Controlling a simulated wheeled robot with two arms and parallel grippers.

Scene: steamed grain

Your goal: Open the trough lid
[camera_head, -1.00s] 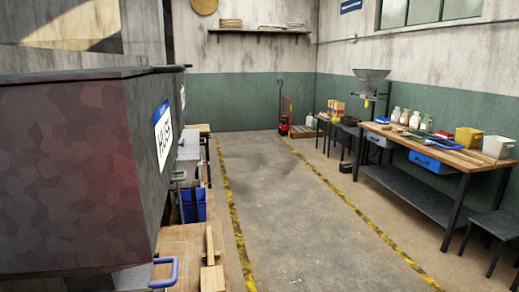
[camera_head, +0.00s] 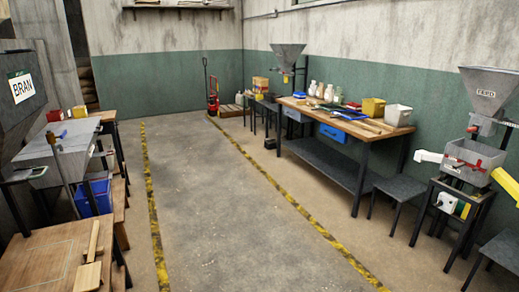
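A grey metal box with a sloping flat top (camera_head: 62,138) stands at the left, beside the wooden benches. It looks like the trough with its lid down, but I cannot tell for certain. A thin upright rod with a wooden-looking handle (camera_head: 60,158) stands in front of it. A dark hopper with a BRAN label (camera_head: 22,88) hangs over the left side and is cut off by the picture edge. Neither of my grippers is in view.
A wooden bench (camera_head: 45,255) with a wooden mallet-like tool (camera_head: 92,245) is at the lower left. A blue bin (camera_head: 92,195) stands behind it. A long workbench (camera_head: 345,122) and a feed hopper machine (camera_head: 490,92) line the right. The floor aisle (camera_head: 215,205) between is clear.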

